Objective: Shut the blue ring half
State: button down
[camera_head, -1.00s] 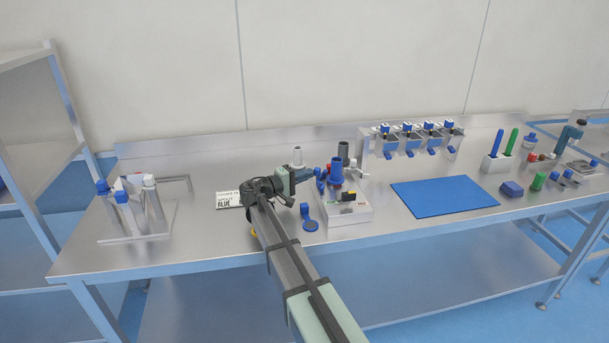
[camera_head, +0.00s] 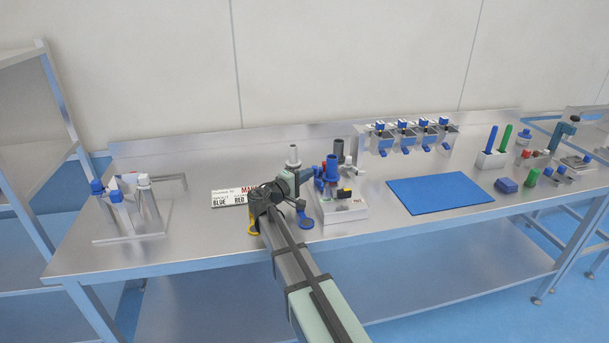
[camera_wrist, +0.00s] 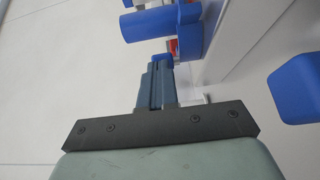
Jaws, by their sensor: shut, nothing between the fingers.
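A small blue piece (camera_head: 318,171), which looks like the blue ring half, is at the left side of the device with the blue funnel (camera_head: 332,172). Its exact shape and whether it is open are too small to tell. My gripper (camera_head: 304,176) is just left of it, fingers shut and empty, pointing right. In the wrist view, the shut fingers (camera_wrist: 156,84) point at a blue part (camera_wrist: 162,59), with a bit of red behind it. Whether the fingertips touch it I cannot tell. A large blue cylinder (camera_wrist: 150,22) lies just beyond.
The white device base (camera_head: 345,209) stands right of my gripper. A blue disc on a handle (camera_head: 306,220) and a yellow ring (camera_head: 253,226) are near the front. A sign (camera_head: 229,198) lies to the left. Grey posts (camera_head: 293,155) stand behind. A blue mat (camera_head: 440,194) lies right.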

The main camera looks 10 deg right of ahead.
jog(key=shift+s+d+n+t+y, duration=0.35)
jog(key=shift+n+t+y, duration=0.15)
jog(key=shift+t, duration=0.1)
dwell(0.6)
jog(key=shift+s+d, duration=0.3)
jog(key=shift+d, duration=0.1)
dwell(1.3)
